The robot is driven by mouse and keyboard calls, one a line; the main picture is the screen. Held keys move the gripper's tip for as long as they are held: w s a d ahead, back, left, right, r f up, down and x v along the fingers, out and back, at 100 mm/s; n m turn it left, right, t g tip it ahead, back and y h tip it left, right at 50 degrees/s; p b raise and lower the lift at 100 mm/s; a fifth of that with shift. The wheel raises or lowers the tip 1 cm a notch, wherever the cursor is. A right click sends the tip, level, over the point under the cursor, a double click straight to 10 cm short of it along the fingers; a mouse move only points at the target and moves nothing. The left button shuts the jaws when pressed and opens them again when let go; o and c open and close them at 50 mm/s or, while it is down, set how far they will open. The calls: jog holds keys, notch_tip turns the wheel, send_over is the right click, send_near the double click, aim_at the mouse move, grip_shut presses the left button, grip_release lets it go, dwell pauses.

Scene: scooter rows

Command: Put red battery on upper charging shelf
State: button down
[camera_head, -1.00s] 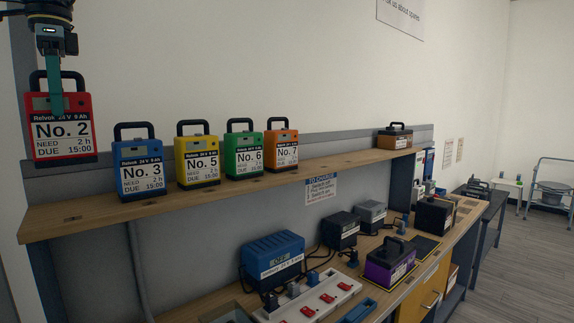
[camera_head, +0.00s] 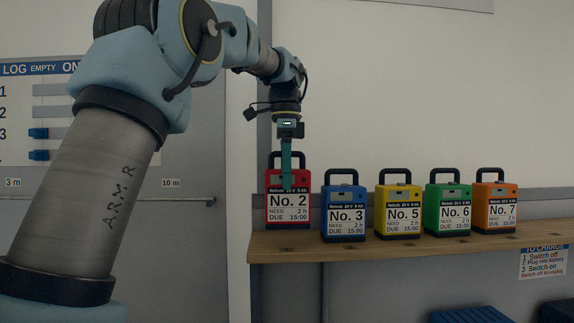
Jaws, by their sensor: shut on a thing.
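The red battery (camera_head: 289,212), labelled No. 2, is upright at the left end of the wooden upper shelf (camera_head: 345,249), left of the blue battery. My gripper (camera_head: 287,180) reaches down from above and is shut on the red battery's black handle; one teal finger hangs in front of its face. The battery's base is at or just over the shelf top; I cannot tell if it touches.
Blue No. 3 (camera_head: 345,214), yellow No. 5 (camera_head: 398,212), green No. 6 (camera_head: 447,212) and orange No. 7 (camera_head: 495,210) batteries stand in a row on the shelf. A charging notice (camera_head: 543,261) hangs below. A log board (camera_head: 35,110) is at left.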

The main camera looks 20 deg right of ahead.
aim_at(285, 193)
jog(key=shift+f, duration=1.9)
jog(key=shift+f, duration=0.1)
grip_release()
jog(key=shift+f, duration=0.1)
notch_tip(285, 193, up, 12)
jog(key=shift+r, duration=0.1)
